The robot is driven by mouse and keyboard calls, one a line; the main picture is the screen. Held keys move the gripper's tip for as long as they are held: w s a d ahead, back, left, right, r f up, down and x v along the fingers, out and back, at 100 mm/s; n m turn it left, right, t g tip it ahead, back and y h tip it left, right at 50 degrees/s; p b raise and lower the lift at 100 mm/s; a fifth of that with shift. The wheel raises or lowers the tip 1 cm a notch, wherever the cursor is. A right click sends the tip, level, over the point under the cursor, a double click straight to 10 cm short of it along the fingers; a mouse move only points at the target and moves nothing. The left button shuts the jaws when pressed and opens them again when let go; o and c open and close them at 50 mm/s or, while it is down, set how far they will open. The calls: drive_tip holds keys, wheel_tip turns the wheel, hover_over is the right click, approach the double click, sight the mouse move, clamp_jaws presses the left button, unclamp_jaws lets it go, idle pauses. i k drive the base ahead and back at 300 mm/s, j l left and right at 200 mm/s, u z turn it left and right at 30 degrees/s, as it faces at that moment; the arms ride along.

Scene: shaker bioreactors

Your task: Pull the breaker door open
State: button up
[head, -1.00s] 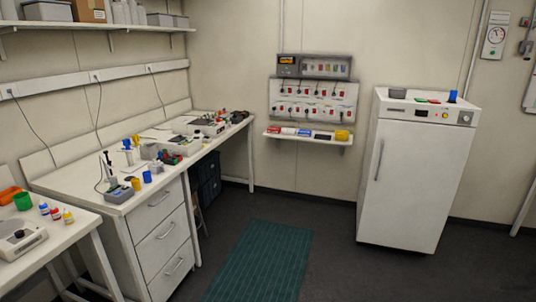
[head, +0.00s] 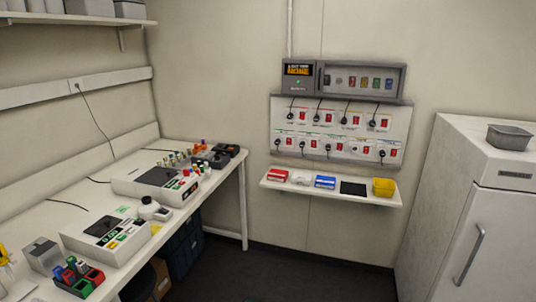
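The breaker box (head: 290,93) is a grey case high on the back wall, right of center. Its left part has a black and orange label and a small green light. The breaker door (head: 364,67) is the framed panel on its right part. It looks shut. A row of small colored switches shows inside its frame. A dark narrow upright piece shows at the door's left edge, too small to tell if it is a handle. My gripper is not in view.
Below the box is a white socket panel (head: 338,152) with plugs and red switches. A shelf (head: 330,194) juts out under it, holding a yellow bin (head: 384,187). A workbench (head: 222,178) with instruments runs along the left. A white cabinet (head: 452,185) stands right. The floor between is clear.

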sight(320, 69)
drive_tip(key=i+u, duration=0.1)
drive_tip(key=i, duration=0.45)
drive_tip(key=i+l, duration=0.1)
drive_tip(key=i, duration=0.45)
drive_tip(key=i+l+u, duration=0.15)
drive_tip(key=i, duration=0.45)
drive_tip(key=i+l, duration=0.1)
drive_tip(key=i, duration=0.45)
drive_tip(key=j+u, duration=0.05)
